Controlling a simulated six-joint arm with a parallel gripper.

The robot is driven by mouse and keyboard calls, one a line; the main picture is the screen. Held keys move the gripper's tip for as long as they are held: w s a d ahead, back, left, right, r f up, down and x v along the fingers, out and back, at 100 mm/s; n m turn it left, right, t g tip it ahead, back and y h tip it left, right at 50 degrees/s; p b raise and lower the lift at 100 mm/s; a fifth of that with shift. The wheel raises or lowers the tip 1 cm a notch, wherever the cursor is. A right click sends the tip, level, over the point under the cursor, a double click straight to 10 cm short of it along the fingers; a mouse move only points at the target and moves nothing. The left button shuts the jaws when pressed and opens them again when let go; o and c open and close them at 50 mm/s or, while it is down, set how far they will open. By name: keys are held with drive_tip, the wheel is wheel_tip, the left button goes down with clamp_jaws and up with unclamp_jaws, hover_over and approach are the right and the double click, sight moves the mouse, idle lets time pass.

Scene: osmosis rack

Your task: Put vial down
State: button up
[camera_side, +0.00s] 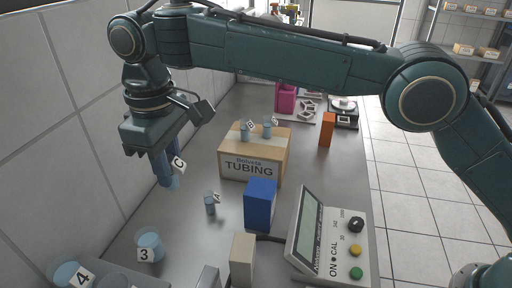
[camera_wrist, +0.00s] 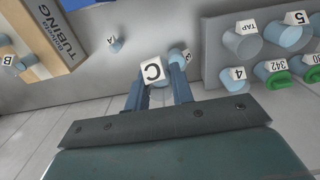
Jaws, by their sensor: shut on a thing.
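My gripper (camera_side: 165,163) is shut on a blue vial (camera_side: 174,184) with a white tag reading C. It holds the vial above the grey counter (camera_side: 185,235), near the left wall. In the wrist view the C tag (camera_wrist: 152,71) shows between the fingertips of my gripper (camera_wrist: 160,80) and hides most of the vial. A small vial tagged A (camera_side: 210,206) stands on the counter. A vial tagged B (camera_side: 246,134) and another blue vial (camera_side: 267,129) stand on the cardboard tubing box (camera_side: 228,165).
Cup 3 (camera_side: 151,238) and cup 4 (camera_side: 63,274) stand at the front left. A blue block (camera_side: 260,205), a beige block (camera_side: 242,258) and a meter (camera_side: 310,230) stand to the right. An orange block (camera_side: 327,130) is behind. The counter between vial A and the wall is clear.

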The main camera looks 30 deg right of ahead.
drive_tip(key=w+d+m, duration=0.3)
drive_tip(key=w+d, duration=0.6)
drive_tip(key=d, duration=0.5)
drive_tip(key=m, duration=0.4)
hover_over(265, 147)
drive_tip(key=f, duration=0.2)
drive_tip(key=shift+n, duration=0.3)
drive_tip(key=shift+f, duration=3.9)
drive_tip(key=o, duration=0.7)
drive_tip(key=shift+f, duration=0.1)
wheel_tip(265, 147, up, 12)
drive_tip(key=shift+r, duration=0.15)
